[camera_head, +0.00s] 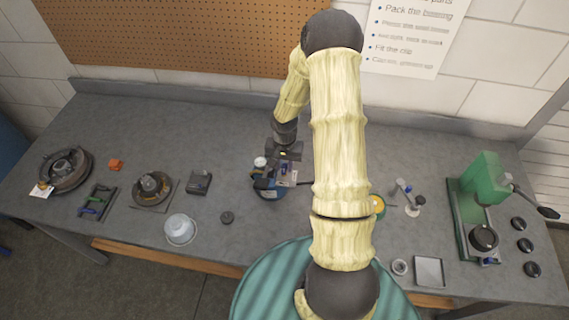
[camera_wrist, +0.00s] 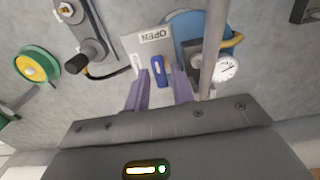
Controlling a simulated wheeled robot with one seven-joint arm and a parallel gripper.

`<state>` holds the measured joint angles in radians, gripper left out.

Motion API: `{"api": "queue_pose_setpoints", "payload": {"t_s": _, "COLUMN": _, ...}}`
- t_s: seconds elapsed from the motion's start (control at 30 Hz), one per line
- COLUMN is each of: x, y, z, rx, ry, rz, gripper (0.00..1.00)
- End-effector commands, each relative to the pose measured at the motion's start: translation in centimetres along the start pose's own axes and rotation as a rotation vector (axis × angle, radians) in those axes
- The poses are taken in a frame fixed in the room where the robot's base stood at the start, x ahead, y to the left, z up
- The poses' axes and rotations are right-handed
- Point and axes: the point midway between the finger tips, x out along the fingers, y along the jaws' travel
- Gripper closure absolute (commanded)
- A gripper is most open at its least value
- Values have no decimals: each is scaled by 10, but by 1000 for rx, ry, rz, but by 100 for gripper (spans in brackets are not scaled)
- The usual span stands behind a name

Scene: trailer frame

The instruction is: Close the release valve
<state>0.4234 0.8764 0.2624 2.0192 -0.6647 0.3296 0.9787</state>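A small blue lever (camera_wrist: 159,71), which looks like the release valve's handle, shows in the wrist view. It lies beside a pale plate (camera_wrist: 150,42) whose upside-down lettering reads "OPEN". My gripper's two purple fingers (camera_wrist: 158,84) stand apart on either side of the lever, with a gap visible on each side. I cannot tell how far the fingertips are above it. A blue round body (camera_wrist: 186,24) and a white dial gauge (camera_wrist: 226,68) are just to the right. In the head view, my gripper (camera_head: 284,153) is over this blue unit (camera_head: 268,192), partly hiding it.
A grey pole (camera_wrist: 212,45) rises close to the right finger. A black-handled pump lever (camera_wrist: 92,52) and a green wheel (camera_wrist: 37,65) are to the left. On the grey bench (camera_head: 130,115) stand a green press (camera_head: 482,190) at right and a white bowl (camera_head: 180,229) at left.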

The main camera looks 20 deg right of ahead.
Motion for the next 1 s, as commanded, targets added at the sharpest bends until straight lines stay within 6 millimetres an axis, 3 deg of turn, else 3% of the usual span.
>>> {"api": "queue_pose_setpoints", "payload": {"t_s": 0.03, "x": 0, "y": 0, "z": 0, "rx": 0, "ry": 0, "rz": 0, "gripper": 86}}
{"api": "queue_pose_setpoints", "payload": {"t_s": 0.1, "x": 0, "y": 0, "z": 0, "rx": 0, "ry": 0, "rz": 0, "gripper": 100}}
{"api": "queue_pose_setpoints", "payload": {"t_s": 0.57, "x": 0, "y": 0, "z": 0, "rx": -47, "ry": 0, "rz": 0, "gripper": 100}}
{"api": "queue_pose_setpoints", "payload": {"t_s": 1.0, "x": -1, "y": 0, "z": 0, "rx": -329, "ry": 1, "rz": -1, "gripper": 100}}
